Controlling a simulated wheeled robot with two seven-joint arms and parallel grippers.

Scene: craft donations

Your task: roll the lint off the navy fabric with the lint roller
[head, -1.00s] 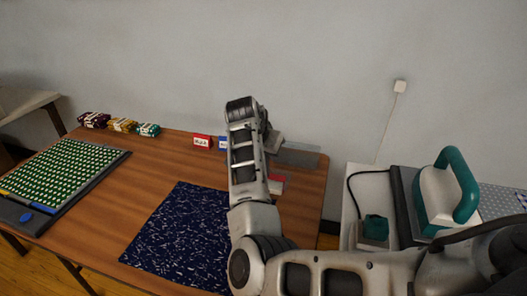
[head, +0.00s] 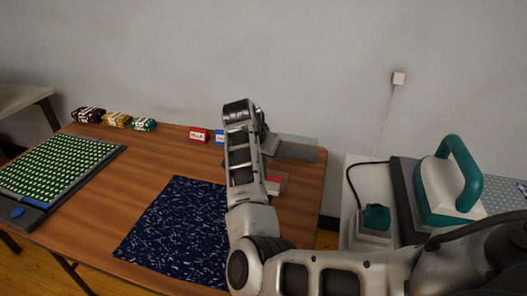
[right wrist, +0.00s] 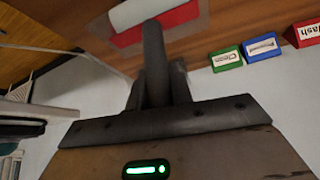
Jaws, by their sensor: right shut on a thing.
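The navy fabric (head: 180,230) lies flat on the wooden table in the head view, scattered with pale lint. My right arm covers its right edge. My right gripper (head: 277,170) is above the table, just beyond and right of the fabric's far right corner, partly hidden by my forearm. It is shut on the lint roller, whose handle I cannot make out. The white roller (right wrist: 140,12) shows at the fingertips in the right wrist view, with red behind it. My left gripper is not in view.
A green dotted board (head: 60,165) lies at the table's left. Yarn bundles (head: 117,119) stand at the far left edge. Small label blocks, red (head: 199,135) and blue (head: 220,137), stand at the far edge. A teal iron (head: 447,185) stands on the right.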

